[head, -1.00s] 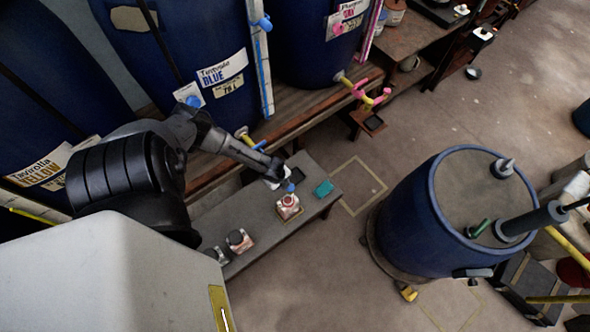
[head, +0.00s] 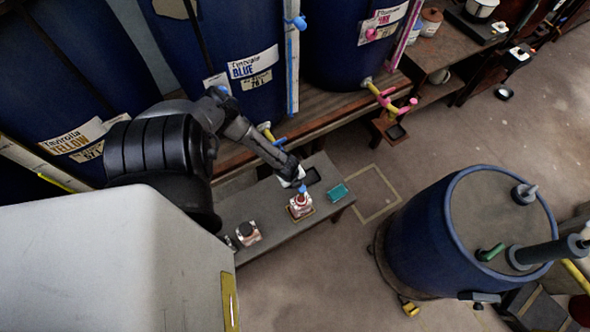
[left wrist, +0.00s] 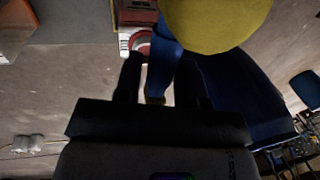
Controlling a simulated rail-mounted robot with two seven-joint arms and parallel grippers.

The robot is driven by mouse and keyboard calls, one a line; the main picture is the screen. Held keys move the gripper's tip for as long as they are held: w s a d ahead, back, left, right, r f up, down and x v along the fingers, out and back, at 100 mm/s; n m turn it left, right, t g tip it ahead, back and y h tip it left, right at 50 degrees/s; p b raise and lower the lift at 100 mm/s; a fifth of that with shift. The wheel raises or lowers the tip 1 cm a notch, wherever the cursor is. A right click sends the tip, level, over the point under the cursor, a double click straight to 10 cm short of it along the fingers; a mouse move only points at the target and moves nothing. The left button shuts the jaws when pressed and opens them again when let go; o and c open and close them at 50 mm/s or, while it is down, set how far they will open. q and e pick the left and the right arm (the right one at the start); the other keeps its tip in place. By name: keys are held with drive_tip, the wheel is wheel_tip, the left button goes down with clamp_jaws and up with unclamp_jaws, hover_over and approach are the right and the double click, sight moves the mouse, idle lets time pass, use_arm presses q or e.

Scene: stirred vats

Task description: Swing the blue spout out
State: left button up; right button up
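The blue vat (head: 235,60) stands at the back, with a yellow outlet pipe (head: 265,131) low on its front and a small blue handle (head: 280,141) there. A blue tip (head: 302,188), apparently of the blue spout, shows just above a red-and-white jar (head: 300,206) on the bench. My left gripper (head: 293,179) is at that tip and hides most of the spout. In the left wrist view the blue piece (left wrist: 163,70) lies between the two fingers (left wrist: 160,82), which stand apart with a gap at the left one. My right gripper is out of view.
The grey bench (head: 262,232) also holds another jar (head: 248,233), a dark pad and a teal block (head: 337,193). A pink spout (head: 390,102) is at the back.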

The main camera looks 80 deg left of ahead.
use_arm(q)
drive_tip(key=shift+o, duration=1.3)
wheel_tip(320, 180, up, 14)
drive_tip(key=s+p, duration=0.2)
drive_tip(key=p, duration=0.1)
drive_tip(key=shift+s+d+f, duration=0.25)
drive_tip(key=shift+s+d, duration=0.05)
drive_tip(key=shift+d, duration=0.1)
